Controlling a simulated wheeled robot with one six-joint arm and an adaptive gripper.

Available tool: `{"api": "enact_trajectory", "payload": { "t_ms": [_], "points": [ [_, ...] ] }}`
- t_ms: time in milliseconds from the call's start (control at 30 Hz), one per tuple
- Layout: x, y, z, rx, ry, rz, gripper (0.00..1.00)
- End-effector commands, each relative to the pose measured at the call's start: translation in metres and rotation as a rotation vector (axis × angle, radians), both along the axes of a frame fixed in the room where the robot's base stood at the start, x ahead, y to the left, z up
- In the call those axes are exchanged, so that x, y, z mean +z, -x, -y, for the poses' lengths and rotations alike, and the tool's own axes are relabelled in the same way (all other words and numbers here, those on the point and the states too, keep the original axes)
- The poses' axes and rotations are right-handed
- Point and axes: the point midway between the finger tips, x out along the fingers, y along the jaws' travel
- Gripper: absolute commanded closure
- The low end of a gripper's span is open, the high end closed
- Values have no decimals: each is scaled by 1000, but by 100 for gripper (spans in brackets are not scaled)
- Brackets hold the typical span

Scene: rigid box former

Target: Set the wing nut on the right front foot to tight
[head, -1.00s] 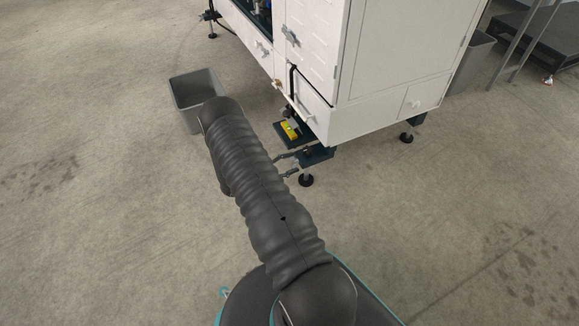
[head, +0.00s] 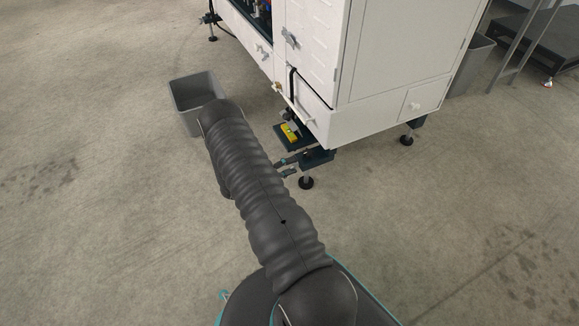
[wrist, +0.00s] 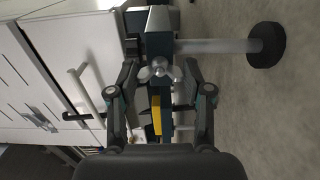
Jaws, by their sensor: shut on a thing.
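The wing nut (wrist: 159,70) is a small silver nut with two wings, on the dark teal bracket (wrist: 159,22) of the foot. In the wrist view its wings lie roughly across the picture, between the fingers of my gripper (wrist: 160,77). My gripper is shut on it, one finger at each wing. The foot's pale post (wrist: 215,46) runs to a round black pad (wrist: 266,45). In the head view this foot (head: 306,182) stands under the near corner of the white cabinet (head: 400,75). The nut itself cannot be made out there, and my arm covers part of the gripper.
A yellow block (head: 289,131) sits on a dark plate just behind the foot. A grey bin (head: 190,92) stands on the floor left of the cabinet. Another foot (head: 406,140) is to the right. The floor in front and to the right is clear.

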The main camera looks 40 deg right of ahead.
Motion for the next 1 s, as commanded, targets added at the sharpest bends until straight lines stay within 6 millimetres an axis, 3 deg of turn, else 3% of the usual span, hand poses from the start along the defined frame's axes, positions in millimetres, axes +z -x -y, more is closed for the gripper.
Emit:
{"api": "enact_trajectory", "payload": {
  "t_ms": [500, 533, 600, 1000],
  "points": [
    [0, 1, 1, -3, 4, 16, 85],
    [-1, 1, 1, -3, 4, 16, 43],
    [0, 1, 0, -2, 4, 16, 25],
    [0, -2, -5, 3, 4, 16, 25]
  ]
}}
